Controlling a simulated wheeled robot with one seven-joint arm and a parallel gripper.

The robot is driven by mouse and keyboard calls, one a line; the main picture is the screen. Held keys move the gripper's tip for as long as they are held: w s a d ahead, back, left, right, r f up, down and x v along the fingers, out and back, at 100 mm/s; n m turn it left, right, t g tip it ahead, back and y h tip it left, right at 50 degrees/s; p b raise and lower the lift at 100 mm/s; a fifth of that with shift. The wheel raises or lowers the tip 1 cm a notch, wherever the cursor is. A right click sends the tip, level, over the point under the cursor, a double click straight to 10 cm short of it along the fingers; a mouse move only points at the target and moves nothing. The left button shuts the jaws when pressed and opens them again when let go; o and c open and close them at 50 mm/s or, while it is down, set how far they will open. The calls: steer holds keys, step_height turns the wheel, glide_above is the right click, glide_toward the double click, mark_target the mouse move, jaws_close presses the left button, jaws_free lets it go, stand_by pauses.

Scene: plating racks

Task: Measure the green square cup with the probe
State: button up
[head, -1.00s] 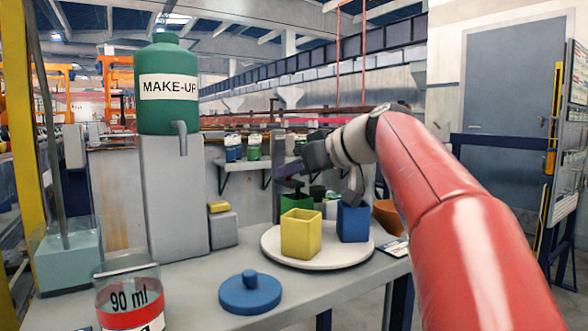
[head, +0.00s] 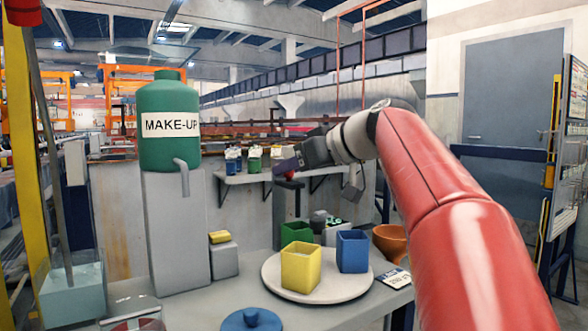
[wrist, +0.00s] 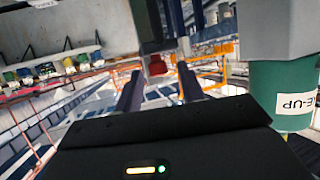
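The green square cup (head: 297,232) stands behind the yellow square cup (head: 300,266) and is partly hidden by it. The blue square cup (head: 353,251) stands to its right. My gripper (head: 285,167) is high behind the cups, by a dark post (head: 287,205) with a red knob on top. In the wrist view my gripper (wrist: 159,84) shows two dark fingers spread apart. The red knob (wrist: 157,66) shows between them near their tips, with no clear contact. I cannot tell whether the knob belongs to the probe.
A round pale plate (head: 330,290) bears the yellow and blue cups. An orange bowl (head: 390,242) and a label card (head: 397,279) are at right. A blue lid (head: 251,319) lies in front. The green MAKE-UP tank (head: 170,145) stands on a grey block at left.

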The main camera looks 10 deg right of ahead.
steer(key=shift+f, duration=0.1)
steer(key=v, duration=0.7)
steer(key=shift+s+d, duration=0.2)
steer(key=shift+s, duration=0.15)
